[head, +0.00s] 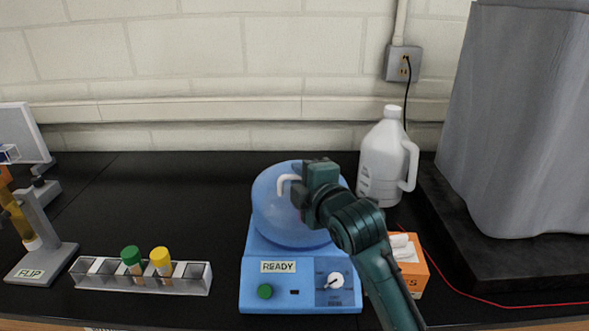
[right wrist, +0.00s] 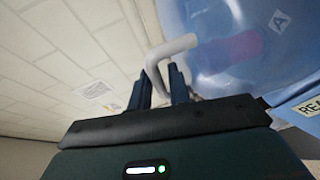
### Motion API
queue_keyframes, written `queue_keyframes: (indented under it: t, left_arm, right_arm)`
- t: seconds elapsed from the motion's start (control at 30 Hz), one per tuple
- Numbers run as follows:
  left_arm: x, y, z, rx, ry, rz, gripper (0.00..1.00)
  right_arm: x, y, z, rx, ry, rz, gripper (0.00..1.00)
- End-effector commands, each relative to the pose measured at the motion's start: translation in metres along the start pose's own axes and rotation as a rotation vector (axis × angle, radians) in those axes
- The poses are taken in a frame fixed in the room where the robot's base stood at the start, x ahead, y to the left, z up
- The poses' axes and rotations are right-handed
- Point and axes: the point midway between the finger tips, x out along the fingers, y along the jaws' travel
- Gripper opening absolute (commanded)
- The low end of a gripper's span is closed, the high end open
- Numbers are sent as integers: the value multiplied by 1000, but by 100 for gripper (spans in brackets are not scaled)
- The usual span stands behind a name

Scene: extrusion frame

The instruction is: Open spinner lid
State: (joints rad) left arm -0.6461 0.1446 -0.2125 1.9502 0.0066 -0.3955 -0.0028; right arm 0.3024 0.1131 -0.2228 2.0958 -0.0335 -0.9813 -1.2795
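The spinner (head: 260,250) is a blue machine at the centre of the black bench, with a READY label, a green button and a dial on its front. Its round, translucent blue lid (head: 272,215) appears to cover the bowl. A bent white handle (head: 284,181) stands out from the lid. My right gripper (head: 298,190) is at this handle. In the right wrist view, the white handle (right wrist: 154,72) passes between the two fingers; whether they press on it is unclear. A pinkish-purple shape shows through the lid (right wrist: 205,75). My left gripper is out of view.
A grey rack (head: 196,278) with green- and yellow-capped tubes stands to the left of the spinner. A white jug (head: 381,165) is behind right, an orange box (head: 413,278) beside the spinner, and a grey covered bulk (head: 520,130) at right. A FLIP stand (head: 40,255) is far left.

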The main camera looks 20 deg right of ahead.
Motion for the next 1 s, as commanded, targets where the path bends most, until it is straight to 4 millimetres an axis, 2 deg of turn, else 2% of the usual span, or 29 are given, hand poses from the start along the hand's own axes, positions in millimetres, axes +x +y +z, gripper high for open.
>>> queue_keyframes:
  t: [0.3, 0.57, 1.0]
  left_arm:
    - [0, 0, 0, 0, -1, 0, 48]
    - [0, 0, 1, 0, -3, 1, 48]
    - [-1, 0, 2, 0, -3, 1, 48]
  right_arm:
    - [0, 0, 0, 0, 0, 0, 19]
    - [0, 0, 0, 0, 0, 0, 0]
    - [0, 0, 0, 0, 0, -1, 0]
